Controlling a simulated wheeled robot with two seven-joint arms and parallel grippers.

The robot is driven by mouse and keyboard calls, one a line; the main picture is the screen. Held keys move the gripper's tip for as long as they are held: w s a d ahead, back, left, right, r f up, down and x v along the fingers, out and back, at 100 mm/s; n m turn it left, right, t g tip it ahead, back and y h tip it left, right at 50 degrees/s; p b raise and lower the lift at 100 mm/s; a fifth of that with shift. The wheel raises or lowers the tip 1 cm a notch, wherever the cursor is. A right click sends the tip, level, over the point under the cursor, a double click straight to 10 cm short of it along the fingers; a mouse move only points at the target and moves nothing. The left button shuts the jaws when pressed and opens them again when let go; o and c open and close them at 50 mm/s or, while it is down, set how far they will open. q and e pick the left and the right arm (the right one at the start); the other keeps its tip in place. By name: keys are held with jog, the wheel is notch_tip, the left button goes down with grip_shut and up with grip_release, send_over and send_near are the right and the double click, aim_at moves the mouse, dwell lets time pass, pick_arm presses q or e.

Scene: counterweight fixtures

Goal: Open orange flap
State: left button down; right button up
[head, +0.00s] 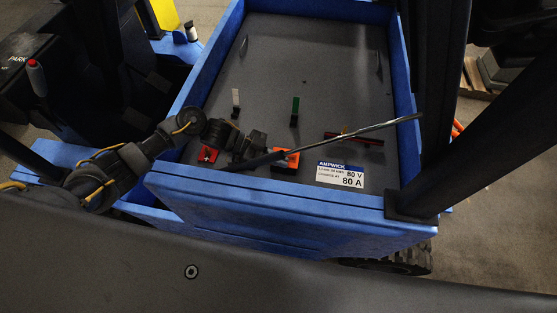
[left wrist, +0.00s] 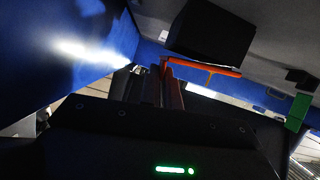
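An orange flap (head: 292,156) shows inside the blue-walled bay in the head view, near its front wall and just left of the white label. In the left wrist view an orange bar-like part (left wrist: 205,67), likely the same flap, runs right from near the fingertips. My left gripper (head: 262,158) reaches in from the left, low beside the flap's left side. Its dark fingers (left wrist: 157,82) look close together in the left wrist view. I cannot tell whether they touch the orange part or hold anything. My right gripper is not in view.
The bay has raised blue walls (head: 270,200). A green flap (head: 295,112), a pale upright piece (head: 235,102) and a red piece with a cross mark (head: 208,154) stand nearby. A long thin dark rod (head: 375,126) crosses above the label (head: 340,175). The bay's back floor is mostly clear.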

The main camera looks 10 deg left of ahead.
pick_arm(q)
jog(key=shift+w+r+n+g, duration=0.4)
jog(key=shift+w+r+n, duration=0.1)
jog(key=shift+r+n, duration=0.15)
jog(key=shift+w+r+n+g+b, duration=0.65)
jog(key=shift+w+n+g+b, duration=0.2)
jog(key=shift+n, duration=0.4)
jog(key=c, duration=1.6)
grip_release()
jog(key=shift+b+v, duration=2.35)
jog(key=shift+v, duration=3.05)
